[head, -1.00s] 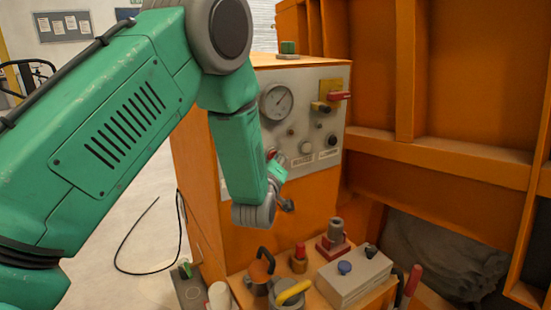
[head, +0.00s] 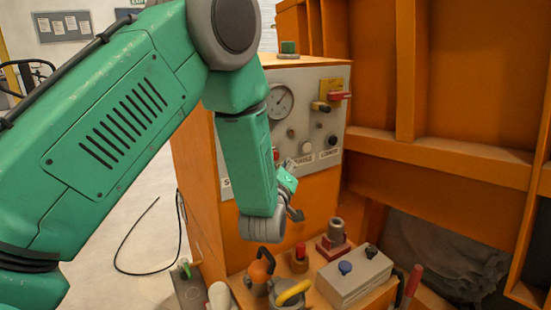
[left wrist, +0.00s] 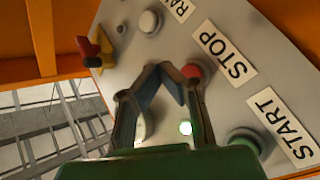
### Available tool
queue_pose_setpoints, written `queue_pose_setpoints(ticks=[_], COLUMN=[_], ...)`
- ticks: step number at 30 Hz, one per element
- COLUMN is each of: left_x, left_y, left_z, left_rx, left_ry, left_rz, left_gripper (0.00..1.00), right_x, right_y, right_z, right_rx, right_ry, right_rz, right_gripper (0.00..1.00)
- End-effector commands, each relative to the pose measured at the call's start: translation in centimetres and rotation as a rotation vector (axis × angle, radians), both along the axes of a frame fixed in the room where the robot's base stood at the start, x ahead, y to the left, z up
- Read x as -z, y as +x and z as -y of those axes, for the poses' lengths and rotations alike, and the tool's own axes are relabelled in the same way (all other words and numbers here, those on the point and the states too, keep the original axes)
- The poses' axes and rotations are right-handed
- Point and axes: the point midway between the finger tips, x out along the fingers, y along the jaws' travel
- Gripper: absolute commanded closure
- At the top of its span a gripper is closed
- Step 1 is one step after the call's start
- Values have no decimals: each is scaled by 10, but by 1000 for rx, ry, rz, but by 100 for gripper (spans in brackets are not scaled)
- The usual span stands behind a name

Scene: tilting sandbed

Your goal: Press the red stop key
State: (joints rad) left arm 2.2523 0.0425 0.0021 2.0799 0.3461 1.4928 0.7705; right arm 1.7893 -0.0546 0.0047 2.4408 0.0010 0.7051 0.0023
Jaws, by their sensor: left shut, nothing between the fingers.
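The red stop key (left wrist: 193,71) is on the grey control panel (left wrist: 210,22), beside the STOP label (left wrist: 224,54) in the left wrist view. A finger of my left gripper (left wrist: 165,70) partly covers it. The fingers are closed together at the tips with nothing between them. The tips look close to the key; I cannot tell whether they touch it. In the head view my left gripper (head: 293,168) is in front of the panel, and a bit of red (head: 276,154) shows just left of it. My right gripper is not in view.
A green start button (left wrist: 245,141) with a START label (left wrist: 284,124) sits near the stop key. A pale button (left wrist: 149,22) and a red-handled switch (left wrist: 86,46) are on the panel too. Below it, a ledge holds a grey box (head: 354,277) and several tools.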

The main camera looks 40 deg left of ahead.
Motion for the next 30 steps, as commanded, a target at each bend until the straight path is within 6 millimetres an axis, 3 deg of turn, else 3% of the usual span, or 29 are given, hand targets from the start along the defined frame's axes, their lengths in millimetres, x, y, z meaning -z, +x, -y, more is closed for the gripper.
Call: queue_pose_setpoints(ticks=[9, 30], left_x=[0, 0], left_y=[-9, -9], left_z=[21, 21], left_rx=[-1, -1], left_ry=[1, 0], left_rz=[0, 0], left_gripper=[100, 100], right_x=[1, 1], right_y=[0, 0], right_z=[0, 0], right_rx=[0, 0], right_ry=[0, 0], right_rz=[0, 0], right_gripper=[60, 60])
